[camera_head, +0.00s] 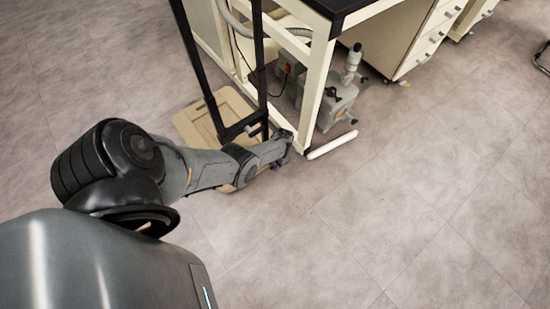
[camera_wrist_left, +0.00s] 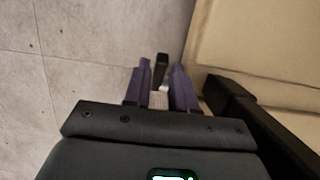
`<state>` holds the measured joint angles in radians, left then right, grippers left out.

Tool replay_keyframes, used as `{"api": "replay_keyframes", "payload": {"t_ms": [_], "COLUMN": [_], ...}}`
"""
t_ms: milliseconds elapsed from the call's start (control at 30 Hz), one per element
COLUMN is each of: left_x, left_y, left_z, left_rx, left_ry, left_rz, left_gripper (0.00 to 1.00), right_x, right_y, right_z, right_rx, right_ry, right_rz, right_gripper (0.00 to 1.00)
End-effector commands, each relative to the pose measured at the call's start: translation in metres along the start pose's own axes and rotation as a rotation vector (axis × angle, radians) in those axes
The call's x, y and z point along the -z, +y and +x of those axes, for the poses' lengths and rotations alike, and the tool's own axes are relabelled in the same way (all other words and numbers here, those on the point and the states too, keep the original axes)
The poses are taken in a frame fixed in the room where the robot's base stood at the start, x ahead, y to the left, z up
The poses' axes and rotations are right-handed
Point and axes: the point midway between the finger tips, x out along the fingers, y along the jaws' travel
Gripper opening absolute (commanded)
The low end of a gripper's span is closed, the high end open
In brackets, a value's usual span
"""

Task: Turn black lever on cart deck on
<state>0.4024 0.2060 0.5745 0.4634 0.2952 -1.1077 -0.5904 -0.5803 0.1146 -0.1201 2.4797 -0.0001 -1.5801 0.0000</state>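The cart deck (camera_head: 190,122) is a beige board low on the floor, with a black upright frame (camera_head: 262,60) rising from it. It also shows in the left wrist view as a beige panel (camera_wrist_left: 260,40) at the upper right. The small black lever (camera_wrist_left: 162,66) stands out beside the deck's edge, with a pale bit at its near end. My left gripper (camera_wrist_left: 160,80) has two purple fingers set apart, with the lever in line with the gap between them. Contact cannot be told. In the head view the left gripper (camera_head: 278,165) is mostly hidden behind my arm. My right gripper is out of view.
A cream bench leg (camera_head: 315,95) stands close to the right of my left wrist. A grey pump (camera_head: 325,103) and a white tube (camera_head: 332,145) are on the floor by it. A black bar (camera_wrist_left: 280,140) of the cart runs close beside the gripper. Open floor lies to the right.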

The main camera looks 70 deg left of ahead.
Motion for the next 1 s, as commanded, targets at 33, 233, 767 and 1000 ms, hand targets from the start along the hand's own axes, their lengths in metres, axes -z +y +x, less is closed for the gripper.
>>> {"api": "replay_keyframes", "payload": {"t_ms": [33,233,767,1000], "left_x": [0.000,0.000,-0.001,0.000], "left_y": [0.000,0.000,-0.001,0.000], "left_z": [-0.001,-0.011,-0.089,-0.108], "left_rx": [0.000,0.000,0.000,0.001], "left_ry": [0.000,0.001,0.001,0.001], "left_rz": [0.000,0.000,-0.001,0.000], "left_gripper": [0.26,0.26,0.26,0.26], "right_x": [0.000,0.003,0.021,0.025], "right_y": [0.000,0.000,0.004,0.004], "right_z": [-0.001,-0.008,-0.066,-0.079], "right_rx": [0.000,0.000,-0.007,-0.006], "right_ry": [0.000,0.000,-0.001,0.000], "right_rz": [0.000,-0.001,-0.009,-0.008], "right_gripper": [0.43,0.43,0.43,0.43]}}
